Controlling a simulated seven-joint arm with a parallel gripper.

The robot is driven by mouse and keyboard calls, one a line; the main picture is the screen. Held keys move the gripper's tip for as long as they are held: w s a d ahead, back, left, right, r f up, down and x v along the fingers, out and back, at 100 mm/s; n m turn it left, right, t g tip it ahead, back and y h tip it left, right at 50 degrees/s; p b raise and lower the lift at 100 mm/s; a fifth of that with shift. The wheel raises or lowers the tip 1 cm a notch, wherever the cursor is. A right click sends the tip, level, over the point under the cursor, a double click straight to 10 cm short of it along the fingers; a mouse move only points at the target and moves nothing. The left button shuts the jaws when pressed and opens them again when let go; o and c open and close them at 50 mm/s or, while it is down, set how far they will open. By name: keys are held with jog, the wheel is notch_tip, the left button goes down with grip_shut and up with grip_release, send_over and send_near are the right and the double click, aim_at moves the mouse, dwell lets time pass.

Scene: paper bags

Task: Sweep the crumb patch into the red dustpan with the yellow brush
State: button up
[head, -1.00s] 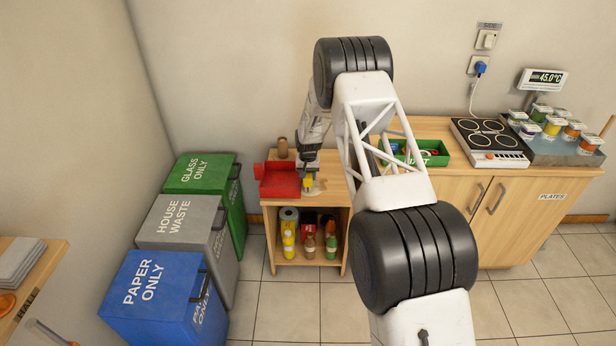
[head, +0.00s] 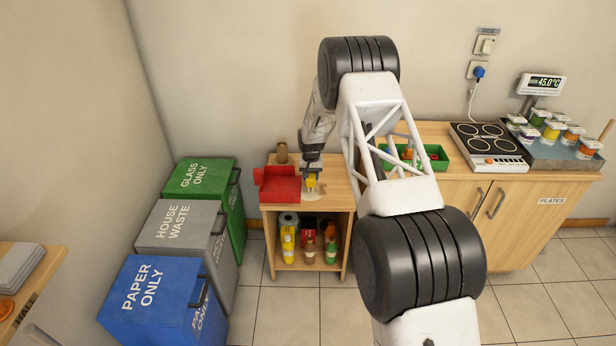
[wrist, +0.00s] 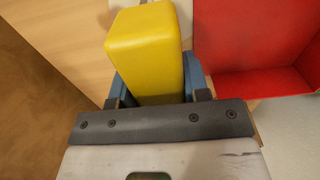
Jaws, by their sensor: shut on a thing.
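The red dustpan (head: 280,184) lies on top of the small wooden cabinet, and its red inside also shows in the wrist view (wrist: 245,40). My gripper (head: 311,176) is shut on the yellow brush (wrist: 147,45), just right of the dustpan. In the head view only a small part of the brush (head: 311,184) shows below the jaws. The crumb patch (head: 316,194) shows as a pale tan area on the cabinet top beside and under the brush. The brush's lower end is hidden in the wrist view. I cannot tell whether it touches the top.
Bottles (head: 309,248) fill the shelf below. A green crate (head: 434,155) and a hotplate (head: 490,143) are on the right counter. Green, grey and blue bins (head: 160,290) stand left.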

jog(key=shift+d, duration=5.05)
jog(key=shift+f, duration=1.4)
jog(key=shift+a, duration=0.15)
jog(key=shift+a+r, duration=0.15)
jog(key=shift+a, duration=1.1)
jog(key=shift+a, duration=0.2)
jog(key=shift+a+f, duration=0.25)
jog(key=shift+a, duration=1)
jog(key=shift+s+a, duration=0.1)
jog(key=shift+a, duration=0.05)
